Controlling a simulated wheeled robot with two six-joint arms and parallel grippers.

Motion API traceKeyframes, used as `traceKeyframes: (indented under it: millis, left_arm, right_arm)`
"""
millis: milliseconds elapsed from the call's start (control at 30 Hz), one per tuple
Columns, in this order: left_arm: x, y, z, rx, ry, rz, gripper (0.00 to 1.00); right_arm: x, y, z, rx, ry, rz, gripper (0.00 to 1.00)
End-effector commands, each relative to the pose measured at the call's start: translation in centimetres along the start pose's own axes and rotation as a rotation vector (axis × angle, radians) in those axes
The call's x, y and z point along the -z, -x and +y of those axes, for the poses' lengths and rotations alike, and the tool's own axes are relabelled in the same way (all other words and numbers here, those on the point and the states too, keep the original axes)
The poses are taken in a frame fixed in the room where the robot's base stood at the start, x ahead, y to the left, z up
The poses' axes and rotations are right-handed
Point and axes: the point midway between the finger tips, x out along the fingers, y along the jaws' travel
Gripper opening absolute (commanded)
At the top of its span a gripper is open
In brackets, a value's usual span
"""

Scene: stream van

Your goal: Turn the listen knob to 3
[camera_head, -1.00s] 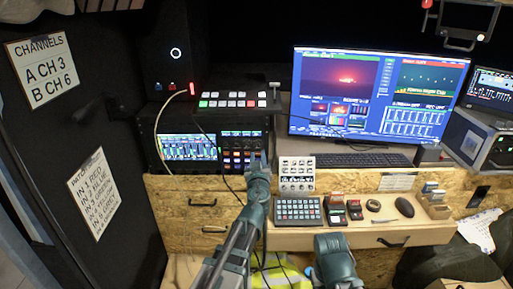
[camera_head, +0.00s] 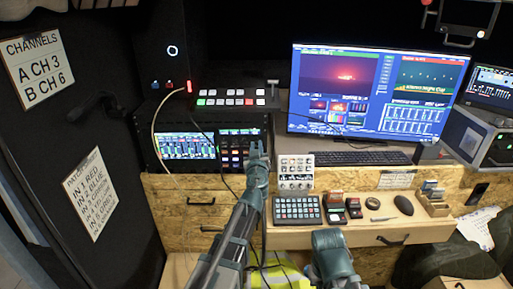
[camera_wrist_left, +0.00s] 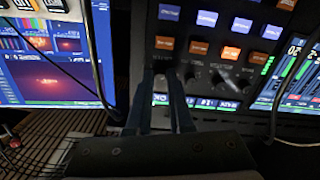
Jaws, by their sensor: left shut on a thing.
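The control panel (camera_head: 238,160), with rows of orange and purple buttons, is set in the black rack left of the monitor. My left gripper (camera_head: 257,146) reaches its right edge. In the left wrist view, my left gripper (camera_wrist_left: 166,78) is shut at the panel's knob row, below an orange button. It is shut on what seems to be a small knob, mostly hidden between the fingers. A dark round knob (camera_wrist_left: 219,79) stands free beside it. The knob labels and any pointer or number are too small to read. My right gripper's fingers are not visible.
A lit mixer screen (camera_head: 187,146) is left of the panel, with a switcher (camera_head: 238,98) above. A white knob box (camera_head: 295,172), a keypad (camera_head: 298,210) and a keyboard (camera_head: 362,158) are to the right. Cables (camera_head: 224,176) hang near my left arm.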

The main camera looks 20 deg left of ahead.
Motion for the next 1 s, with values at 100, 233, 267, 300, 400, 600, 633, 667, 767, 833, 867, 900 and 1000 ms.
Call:
traceKeyframes:
  millis: [100,233,267,300,400,600,633,667,767,833,867,900,1000]
  left_arm:
    - [0.00,0.02,-0.01,0.000,-0.003,0.000,0.00]
    - [0.00,0.02,-0.02,0.000,-0.027,0.000,0.00]
    - [0.00,0.02,-0.02,0.000,-0.037,0.000,0.00]
    - [0.00,0.03,-0.02,0.000,-0.053,0.000,0.00]
    - [0.00,0.02,-0.02,0.000,-0.109,0.000,0.00]
    - [0.00,0.04,-0.03,0.000,-0.276,0.000,0.00]
    - [0.00,0.03,-0.03,0.000,-0.305,0.000,0.00]
    - [0.00,0.04,-0.03,0.000,-0.333,0.000,0.00]
    - [0.00,0.04,-0.04,0.000,-0.429,0.000,0.00]
    - [0.00,0.04,-0.04,0.000,-0.496,0.000,0.00]
    - [0.00,0.04,-0.04,0.000,-0.524,0.000,0.00]
    - [0.00,0.04,-0.04,0.000,-0.562,0.000,0.00]
    - [0.00,0.04,-0.04,0.000,-0.657,0.000,0.00]
  right_arm:
    - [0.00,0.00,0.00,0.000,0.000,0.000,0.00]
    - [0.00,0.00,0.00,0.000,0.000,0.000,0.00]
    - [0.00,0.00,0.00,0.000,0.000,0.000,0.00]
    - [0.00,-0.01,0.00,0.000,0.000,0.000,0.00]
    - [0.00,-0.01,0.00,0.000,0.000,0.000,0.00]
    - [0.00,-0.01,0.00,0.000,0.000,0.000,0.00]
    - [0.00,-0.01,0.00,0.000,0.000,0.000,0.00]
    - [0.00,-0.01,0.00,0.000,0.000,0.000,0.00]
    - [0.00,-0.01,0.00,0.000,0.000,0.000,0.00]
    - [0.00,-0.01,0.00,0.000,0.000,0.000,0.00]
    - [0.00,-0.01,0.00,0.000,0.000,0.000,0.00]
    - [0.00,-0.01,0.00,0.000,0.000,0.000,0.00]
    - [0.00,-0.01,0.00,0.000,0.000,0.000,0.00]
